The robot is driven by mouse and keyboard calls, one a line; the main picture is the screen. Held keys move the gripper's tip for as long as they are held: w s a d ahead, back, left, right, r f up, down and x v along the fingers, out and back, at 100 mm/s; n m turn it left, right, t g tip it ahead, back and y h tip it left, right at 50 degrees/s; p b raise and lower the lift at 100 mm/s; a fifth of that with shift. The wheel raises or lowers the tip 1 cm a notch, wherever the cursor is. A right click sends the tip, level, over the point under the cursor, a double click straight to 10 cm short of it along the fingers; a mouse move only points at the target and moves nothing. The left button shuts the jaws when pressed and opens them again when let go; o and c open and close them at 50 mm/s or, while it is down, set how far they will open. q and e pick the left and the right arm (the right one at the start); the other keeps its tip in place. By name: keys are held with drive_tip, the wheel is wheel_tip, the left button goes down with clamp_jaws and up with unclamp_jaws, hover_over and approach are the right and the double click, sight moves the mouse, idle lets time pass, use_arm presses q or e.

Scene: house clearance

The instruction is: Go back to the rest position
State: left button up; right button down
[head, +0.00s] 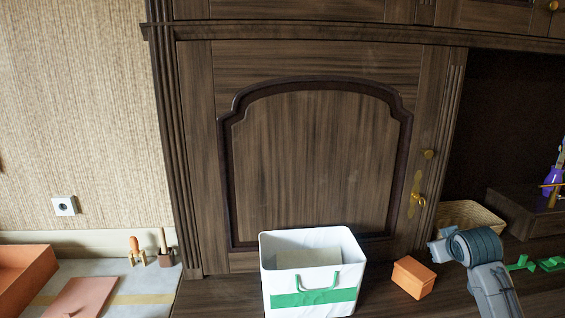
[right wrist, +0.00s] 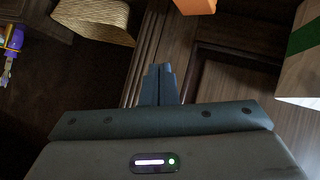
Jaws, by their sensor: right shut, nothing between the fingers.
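My right gripper shows in the right wrist view (right wrist: 158,72), its fingers together and nothing between them. In the head view my right arm comes in at the lower right, its wrist beside an orange box (head: 413,278); the fingertips are hard to make out there. My left gripper is in neither view.
A white bin with a green stripe (head: 309,297) stands before the dark wooden cabinet (head: 320,165). A wicker basket (head: 470,214) and green pieces (head: 551,264) lie near my right arm. At the far left are an orange tray (head: 25,272) and small hand tools (head: 137,252).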

drive_tip(key=s+a+f+g+y, duration=0.1)
drive_tip(key=s+a+f+g, duration=0.1)
drive_tip(key=s+a+f, duration=0.55)
drive_tip(key=s+a+f+g+y, duration=0.1)
drive_tip(key=s+a+f, duration=0.1)
drive_tip(key=s+f, duration=0.9)
drive_tip(key=s+a+f+g, duration=0.1)
drive_tip(key=s+a+f, duration=0.1)
drive_tip(key=s, duration=0.6)
drive_tip(key=s+a+f+g, duration=0.2)
drive_tip(key=s, duration=0.5)
drive_tip(key=s+a+f+g, duration=0.1)
drive_tip(key=s+a+f, duration=0.15)
drive_tip(key=s, duration=0.55)
drive_tip(key=s+d+f+g, duration=0.1)
drive_tip(key=d+f, duration=0.2)
drive_tip(key=f, duration=3)
drive_tip(key=s+d+f+m+g, duration=0.1)
drive_tip(key=s+f, duration=1.6)
drive_tip(key=s, duration=0.1)
drive_tip(key=shift+d, duration=0.1)
